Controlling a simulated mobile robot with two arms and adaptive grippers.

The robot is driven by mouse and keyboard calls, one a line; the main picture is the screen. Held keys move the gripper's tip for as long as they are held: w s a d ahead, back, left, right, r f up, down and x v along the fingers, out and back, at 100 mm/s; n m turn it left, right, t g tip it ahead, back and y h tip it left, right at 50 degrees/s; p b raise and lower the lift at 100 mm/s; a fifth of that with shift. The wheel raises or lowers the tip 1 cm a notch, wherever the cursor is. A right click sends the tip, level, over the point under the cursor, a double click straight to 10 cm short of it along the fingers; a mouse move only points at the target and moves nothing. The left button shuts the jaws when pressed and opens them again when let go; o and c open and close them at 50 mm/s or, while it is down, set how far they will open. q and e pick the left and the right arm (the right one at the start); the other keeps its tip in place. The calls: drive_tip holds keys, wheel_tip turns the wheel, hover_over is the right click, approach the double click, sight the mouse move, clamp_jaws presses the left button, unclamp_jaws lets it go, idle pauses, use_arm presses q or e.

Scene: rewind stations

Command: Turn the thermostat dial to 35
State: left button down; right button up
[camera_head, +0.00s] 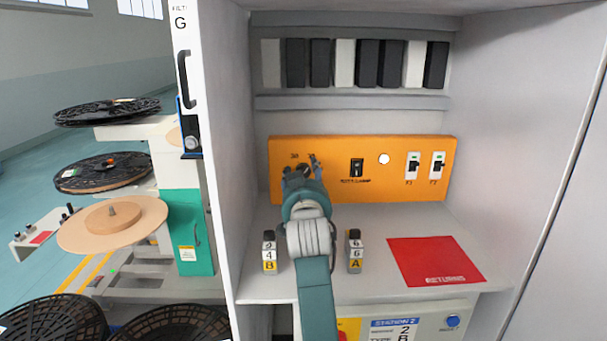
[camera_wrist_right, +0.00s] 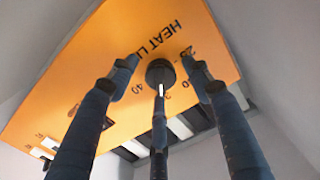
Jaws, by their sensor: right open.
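The thermostat dial is a small round black knob (camera_wrist_right: 160,72) on an orange panel (camera_head: 390,170). In the right wrist view its white pointer line runs down toward a figure partly hidden by my middle finger, so I cannot read the setting. A "40" shows to its left, with other figures to its right. My right gripper (camera_wrist_right: 158,82) is open, with its fingers spread around the dial and a visible gap on each side. In the head view my right gripper (camera_head: 302,168) largely covers the dial. My left gripper is not in view.
Two labelled blocks, left (camera_head: 269,252) and right (camera_head: 354,252), flank my right arm. A red mat (camera_head: 436,261) lies on the shelf. Cabinet walls bound both sides.

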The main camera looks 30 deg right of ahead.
drive_tip(key=shift+s+a+r, duration=0.1)
drive_tip(key=shift+s+a, duration=0.05)
drive_tip(key=shift+s+r, duration=0.1)
drive_tip(key=c, duration=1.2)
drive_tip(key=shift+o, duration=0.2)
drive_tip(key=shift+r+n+p, duration=0.2)
drive_tip(key=shift+n+p, duration=0.2)
drive_tip(key=shift+p, duration=0.15)
drive_tip(key=o, duration=0.9)
drive_tip(key=shift+o, duration=1.3)
drive_tip(key=shift+f, duration=0.1)
drive_tip(key=shift+w+f, duration=0.15)
drive_tip(key=shift+w, duration=0.05)
drive_tip(key=shift+r, duration=0.25)
wheel_tip(320, 180, up, 9)
drive_tip(key=shift+w+r, duration=0.1)
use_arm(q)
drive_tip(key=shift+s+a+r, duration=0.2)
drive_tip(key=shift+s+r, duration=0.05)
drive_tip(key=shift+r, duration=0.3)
use_arm(e)
drive_tip(key=shift+r, duration=0.15)
